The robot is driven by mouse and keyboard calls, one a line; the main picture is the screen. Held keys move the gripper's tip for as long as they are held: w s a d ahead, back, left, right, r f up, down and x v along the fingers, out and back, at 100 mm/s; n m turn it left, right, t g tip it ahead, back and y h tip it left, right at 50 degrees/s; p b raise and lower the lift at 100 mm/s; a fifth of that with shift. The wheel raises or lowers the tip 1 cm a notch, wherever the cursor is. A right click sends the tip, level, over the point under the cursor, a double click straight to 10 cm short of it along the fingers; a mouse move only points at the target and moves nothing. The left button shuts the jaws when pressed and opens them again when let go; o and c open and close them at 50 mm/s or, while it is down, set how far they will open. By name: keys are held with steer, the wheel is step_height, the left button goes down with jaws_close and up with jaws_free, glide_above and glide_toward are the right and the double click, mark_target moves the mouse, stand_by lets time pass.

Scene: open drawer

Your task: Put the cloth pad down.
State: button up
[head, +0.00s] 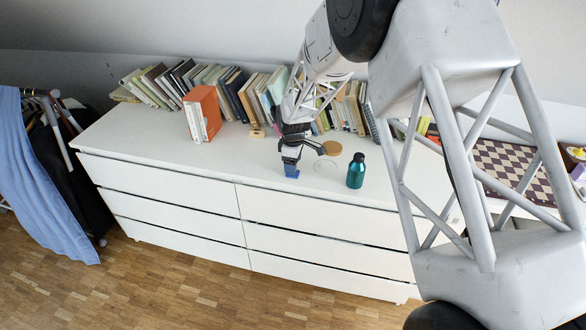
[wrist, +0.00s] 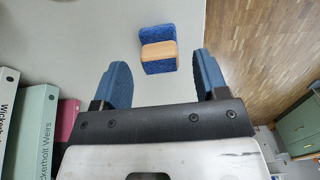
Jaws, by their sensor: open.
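The cloth pad (wrist: 158,66) is a blue, textured block with a pale wooden band across its middle. In the wrist view it lies on the white dresser top (wrist: 75,35), slightly turned. My gripper (wrist: 161,60) is open, its two blue fingers spread wide. The pad is just ahead of and between the fingertips, with a gap on each side and no visible contact. In the head view my gripper (head: 291,162) points down over the dresser's front part, and a blue patch, seemingly the pad, shows directly under it.
A teal bottle (head: 356,171) stands close to the right of my gripper, with a round wooden-topped item (head: 332,148) behind it.

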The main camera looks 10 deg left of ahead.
step_height(320, 180, up, 9)
steer(key=shift+f, duration=0.2)
stand_by(0.7)
steer(key=s+d+r+m, duration=0.3)
steer(key=s+d+r, duration=0.25)
steer(key=d, duration=0.25)
steer(key=s+d+r+m+t, duration=0.1)
steer(key=s+d+r+m, duration=0.2)
steer(key=s+d+r, duration=0.35)
steer(key=s+d+r+m, duration=0.2)
steer(key=s+d+r, duration=0.2)
steer(key=d+r, duration=0.4)
steer(key=s+d+m, duration=0.5)
steer(key=s+d, duration=0.3)
steer(key=s, duration=0.5)
steer(key=s+d+r+m+t, duration=0.1)
steer(key=s+d+m, duration=0.4)
steer(key=s, duration=0.9)
steer(key=d, duration=0.3)
steer(key=shift+s+d+t, duration=0.2)
steer(key=shift+s+t, duration=0.1)
